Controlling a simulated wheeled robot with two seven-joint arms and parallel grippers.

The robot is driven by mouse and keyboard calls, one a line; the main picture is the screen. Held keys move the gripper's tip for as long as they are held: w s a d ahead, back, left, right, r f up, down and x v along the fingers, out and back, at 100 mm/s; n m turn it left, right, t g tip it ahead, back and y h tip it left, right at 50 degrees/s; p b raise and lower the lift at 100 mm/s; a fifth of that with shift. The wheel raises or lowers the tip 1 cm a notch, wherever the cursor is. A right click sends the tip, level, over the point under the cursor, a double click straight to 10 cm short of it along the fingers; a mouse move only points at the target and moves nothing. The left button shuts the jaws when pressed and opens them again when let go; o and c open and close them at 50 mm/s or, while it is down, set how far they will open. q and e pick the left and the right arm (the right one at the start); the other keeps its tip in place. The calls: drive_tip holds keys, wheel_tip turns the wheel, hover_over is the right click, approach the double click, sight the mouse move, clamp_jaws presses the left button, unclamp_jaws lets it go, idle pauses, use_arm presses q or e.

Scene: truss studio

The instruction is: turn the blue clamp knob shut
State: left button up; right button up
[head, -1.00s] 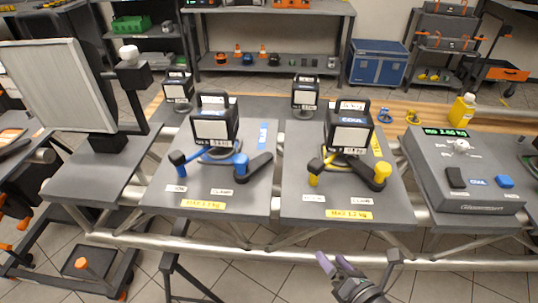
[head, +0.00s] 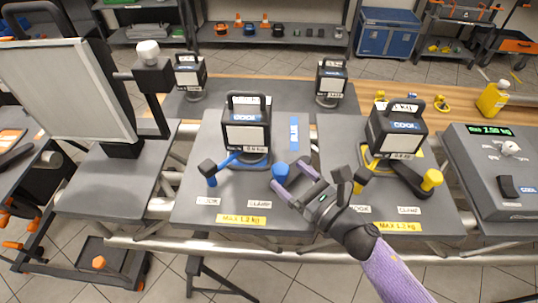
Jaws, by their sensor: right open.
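The blue clamp knob (head: 280,172) stands at the front right of the left grey plate (head: 190,205), above a small "CLAMP" label (head: 259,204). A blue lever with a black end (head: 208,168) is to its left. A black lamp-like block (head: 246,130) stands behind them on the plate. My right gripper (head: 291,179) reaches in from the lower right, its purple-tipped fingers spread. The fingertips are close to the blue knob, one at its front and one at its right. I cannot tell whether they touch it. My left gripper is not in view.
The right plate has a matching block (head: 396,132) and a yellow knob (head: 432,179), close to my right arm. A white panel (head: 50,90) stands at left. A grey box with a green display (head: 490,130) is at right.

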sight(275, 165)
drive_tip(key=x, duration=0.5)
drive_tip(key=shift+w+a, duration=0.2)
clamp_jaws()
